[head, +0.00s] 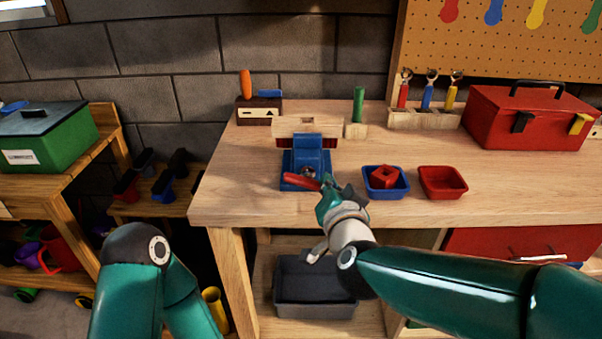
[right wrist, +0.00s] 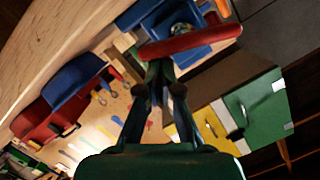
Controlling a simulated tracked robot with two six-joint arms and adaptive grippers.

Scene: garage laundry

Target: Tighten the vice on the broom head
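The blue vice (head: 307,160) stands at the bench's front edge, left of centre. The broom head (head: 300,126), a pale wooden block with dark red below, lies level across its top at the jaws. The vice's red handle (head: 300,181) crosses its front, and its right end is hidden by my gripper. My right gripper (head: 326,192) is at that end. In the right wrist view, the fingers (right wrist: 160,72) come together at the red handle (right wrist: 195,46) and look shut on it. My left arm shows at the lower left, but its gripper is out of view.
A blue bin (head: 376,191) with a red piece and a red bin (head: 443,183) stand right of the vice. A red toolbox (head: 525,118) and a wooden tool rack (head: 425,119) stand farther back. A grey bin (head: 315,302) sits below the bench.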

